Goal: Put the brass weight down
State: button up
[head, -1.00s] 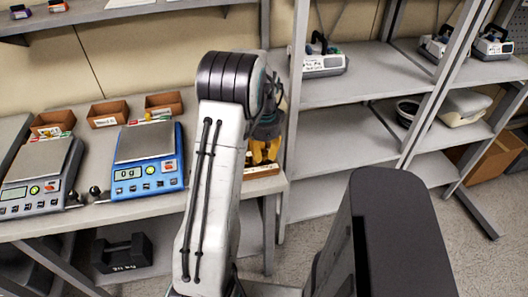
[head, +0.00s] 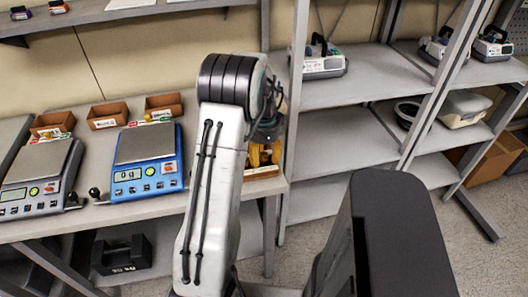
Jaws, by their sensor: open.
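My gripper (head: 266,134) is at the right end of the table, partly hidden behind my own white arm. It points down and is open. Brass-yellow shapes (head: 274,153) show right at its fingertips, just above a wooden block (head: 263,173) with a pale label. The brass weight seems to be among these shapes. I cannot tell whether the fingers touch it or whether it rests in the block. A blue scale (head: 146,160) with a lit display stands left of my arm. A small yellow piece lies at the back of its pan.
A grey scale (head: 40,178) stands further left. Several small brown boxes (head: 108,115) line the back of the table (head: 120,218). Small dark knob-like items stand between the scales. A black weight (head: 122,254) sits on the lower shelf. Shelving (head: 340,138) with pumps (head: 322,62) stands right.

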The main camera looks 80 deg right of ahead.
aim_at(263, 154)
notch_tip(263, 154, up, 12)
jog(key=b, duration=0.1)
jog(key=shift+r, duration=0.15)
dwell(0.4)
jog(key=w+a+r+n+h, duration=0.15)
jog(key=w+a+n, duration=0.25)
jog(key=w, duration=0.4)
jog(key=w+a+r+n+y, duration=0.1)
jog(key=w+a+r+n, duration=0.2)
jog(key=w, duration=0.5)
jog(key=w+a+n+t, duration=0.1)
jog(key=w+a+n, duration=0.7)
jog(key=a, duration=0.6)
jog(key=s+a+f+n+t, duration=0.1)
jog(key=a+n, duration=0.7)
jog(key=a, duration=0.4)
jog(key=s+a+f+n+t, duration=0.1)
jog(key=s+a+f+n, duration=0.1)
jog(key=a+n, duration=0.6)
jog(key=a, duration=0.4)
jog(key=shift+s+a+f+n+t, duration=0.15)
jog(key=shift+s+a+n+t, duration=0.1)
jog(key=shift+a+n+t, duration=0.05)
jog(key=shift+d, duration=0.1)
